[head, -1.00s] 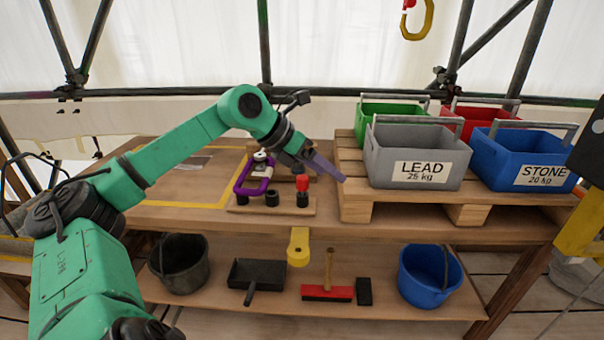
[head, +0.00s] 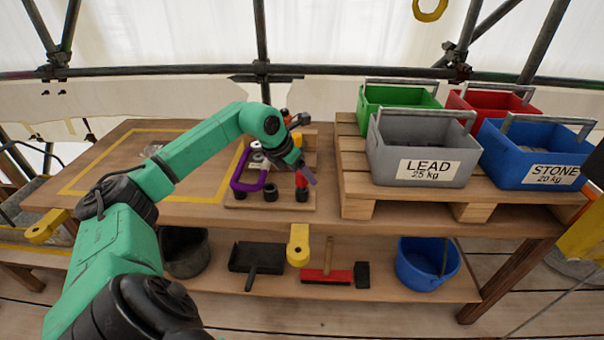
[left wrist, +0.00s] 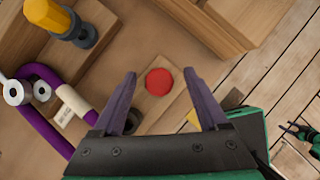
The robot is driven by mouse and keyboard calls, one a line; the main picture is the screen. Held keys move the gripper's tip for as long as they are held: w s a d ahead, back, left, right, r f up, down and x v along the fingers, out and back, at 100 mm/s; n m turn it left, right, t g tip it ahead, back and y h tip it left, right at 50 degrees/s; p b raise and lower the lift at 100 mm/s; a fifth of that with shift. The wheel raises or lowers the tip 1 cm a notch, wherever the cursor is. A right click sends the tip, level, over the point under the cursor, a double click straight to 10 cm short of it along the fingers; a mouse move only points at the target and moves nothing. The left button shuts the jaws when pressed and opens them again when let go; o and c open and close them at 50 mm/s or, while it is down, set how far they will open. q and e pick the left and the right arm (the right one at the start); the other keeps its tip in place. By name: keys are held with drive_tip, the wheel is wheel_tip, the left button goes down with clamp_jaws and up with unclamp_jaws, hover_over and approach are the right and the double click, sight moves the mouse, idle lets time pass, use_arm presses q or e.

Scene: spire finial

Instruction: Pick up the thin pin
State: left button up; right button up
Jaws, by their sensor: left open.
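A red-topped piece (head: 301,181) stands in a dark socket on a small wooden board (head: 275,206). From above, in the left wrist view, it is a round red top (left wrist: 159,82). I cannot tell for sure whether it is the thin pin; no other thin pin shows clearly. My left gripper (head: 307,172) is open, its purple fingers close to the red top in the head view. In the left wrist view the open fingers (left wrist: 160,76) stand on either side of the red top, with gaps on both sides. The fingers partly hide it in the head view. My right gripper is out of view.
A purple shackle-like loop (head: 236,172) and dark sockets (head: 270,191) stand left of the red piece. A yellow-topped piece (left wrist: 62,22) is near. A pallet (head: 355,192) with several bins, including the grey LEAD bin (head: 385,160), stands close right. The left tabletop is mostly clear.

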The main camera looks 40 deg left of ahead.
use_arm(q)
drive_tip(key=shift+w+f, duration=0.25)
drive_tip(key=shift+f, duration=0.15)
drive_tip(key=shift+r, duration=0.1)
clamp_jaws()
drive_tip(key=shift+r, duration=0.1)
